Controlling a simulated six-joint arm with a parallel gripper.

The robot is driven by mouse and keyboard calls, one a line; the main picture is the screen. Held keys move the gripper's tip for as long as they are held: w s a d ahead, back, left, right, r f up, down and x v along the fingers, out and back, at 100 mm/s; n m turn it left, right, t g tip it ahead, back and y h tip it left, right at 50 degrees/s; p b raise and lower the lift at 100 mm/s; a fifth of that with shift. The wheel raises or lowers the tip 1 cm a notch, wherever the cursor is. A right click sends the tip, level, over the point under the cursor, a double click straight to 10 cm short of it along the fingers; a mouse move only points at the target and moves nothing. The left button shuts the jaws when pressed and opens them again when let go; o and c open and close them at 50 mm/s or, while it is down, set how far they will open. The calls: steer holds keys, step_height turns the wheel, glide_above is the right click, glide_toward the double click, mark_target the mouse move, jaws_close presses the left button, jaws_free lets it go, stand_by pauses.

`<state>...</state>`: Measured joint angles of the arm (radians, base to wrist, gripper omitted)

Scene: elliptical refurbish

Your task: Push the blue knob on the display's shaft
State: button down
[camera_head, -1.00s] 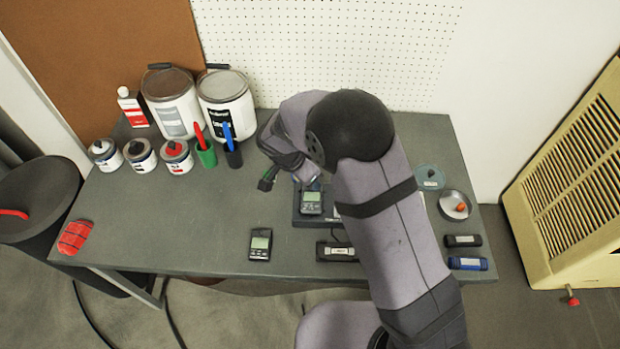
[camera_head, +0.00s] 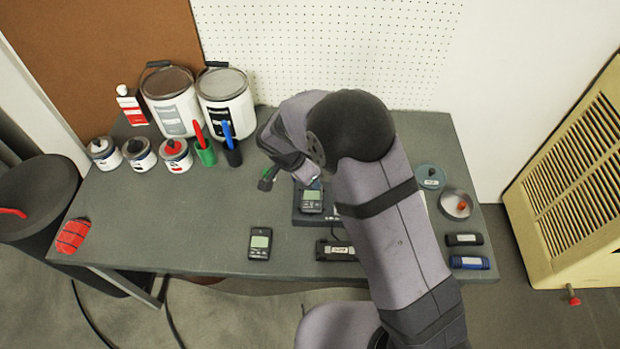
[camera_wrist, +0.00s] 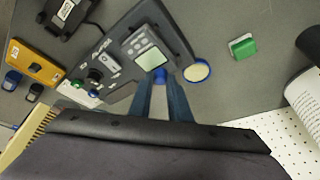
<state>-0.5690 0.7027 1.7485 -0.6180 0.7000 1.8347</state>
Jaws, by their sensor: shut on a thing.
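The display (camera_wrist: 146,50) is a dark device with a grey-green screen, seated on a dark base in the wrist view. It also shows in the head view (camera_head: 312,201), beside my arm. The blue knob (camera_wrist: 161,75) shows as a small blue patch at the display's near end, between the tips of my gripper (camera_wrist: 164,80). My gripper is shut on the blue knob. The fingers cover most of the knob, and the shaft is hidden.
A round cream disc with a blue rim (camera_wrist: 198,71) lies close beside the fingers. A green block (camera_wrist: 242,47) lies farther right. A yellow box (camera_wrist: 35,66) stands left. A second handheld device (camera_head: 260,243) lies near the table's front edge, with bare tabletop left of it.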

steer(key=shift+f+b, duration=0.3)
steer(key=shift+b, duration=0.05)
stand_by(0.4)
steer(key=c, duration=1.6)
jaws_free()
steer(key=shift+o, duration=0.2)
steer(key=shift+r, duration=0.15)
steer(key=b+v, duration=0.1)
steer(key=v, duration=0.6)
